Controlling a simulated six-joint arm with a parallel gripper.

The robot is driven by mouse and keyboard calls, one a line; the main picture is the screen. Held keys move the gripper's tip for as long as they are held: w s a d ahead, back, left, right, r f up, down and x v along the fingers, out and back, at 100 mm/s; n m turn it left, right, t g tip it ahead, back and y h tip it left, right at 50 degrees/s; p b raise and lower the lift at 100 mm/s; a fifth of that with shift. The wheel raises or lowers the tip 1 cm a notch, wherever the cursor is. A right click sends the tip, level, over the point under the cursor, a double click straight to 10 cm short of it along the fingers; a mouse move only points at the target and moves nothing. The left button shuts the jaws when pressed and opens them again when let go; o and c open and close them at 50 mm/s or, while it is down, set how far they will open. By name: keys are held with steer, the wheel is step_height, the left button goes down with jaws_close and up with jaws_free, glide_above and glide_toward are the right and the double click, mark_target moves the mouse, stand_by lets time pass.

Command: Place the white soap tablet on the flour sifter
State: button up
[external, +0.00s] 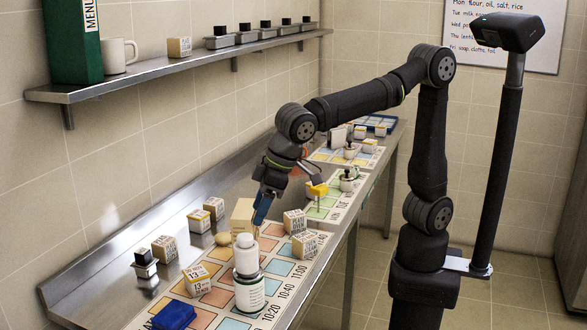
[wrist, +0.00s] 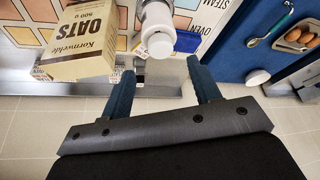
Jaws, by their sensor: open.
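My gripper (external: 262,212) is open over the near part of the counter, close to a cream box. In the wrist view its two blue fingers (wrist: 160,70) are apart, with nothing seen held between them. A white-capped bottle (wrist: 159,38) stands just beyond the fingertips. A small white rounded piece (wrist: 257,77) lies by the edge of the blue surface, right of the fingers; it may be the soap tablet, but I cannot be sure. I cannot single out the flour sifter in either view.
An oats box (wrist: 82,42) is left of the fingers. A white bottle (external: 249,289), several small blocks and a blue object (external: 173,317) crowd the counter. A wall shelf (external: 180,68) runs above.

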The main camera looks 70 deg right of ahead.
mark_target(249, 236)
steer(key=v, duration=0.5)
steer(key=x, duration=1.2)
steer(key=shift+f, duration=0.45)
step_height(249, 236, up, 3)
steer(key=shift+r, duration=0.75)
